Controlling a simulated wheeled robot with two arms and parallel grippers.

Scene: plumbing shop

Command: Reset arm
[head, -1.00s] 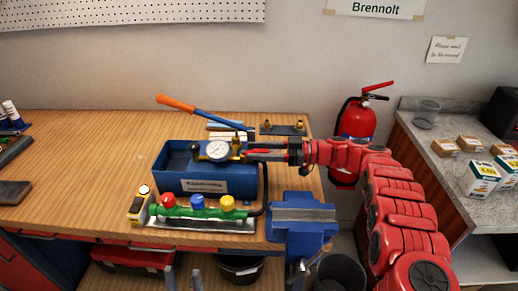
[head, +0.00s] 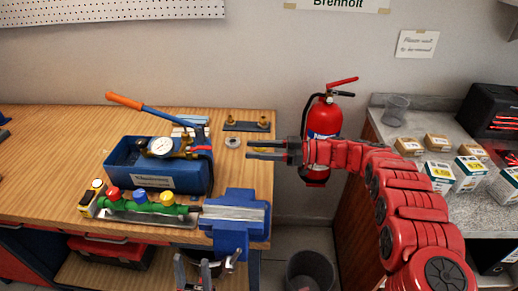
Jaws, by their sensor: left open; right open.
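My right gripper (head: 266,150) is open and empty at the right end of the wooden workbench (head: 50,150). Its red arm comes in from the lower right, and its fingers point left. The blue test pump (head: 155,181), with a pressure gauge (head: 160,146) and an orange-tipped lever (head: 124,101), stands to the left, apart from the fingers. The rest of the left arm is out of view.
A blue vise (head: 235,233) sits at the bench's front right corner, beside a manifold with red, blue and green parts (head: 143,205). A fire extinguisher (head: 325,120) hangs on the wall behind my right arm. A grey counter (head: 415,128) with boxes stands right. A dark bin (head: 310,268) is on the floor.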

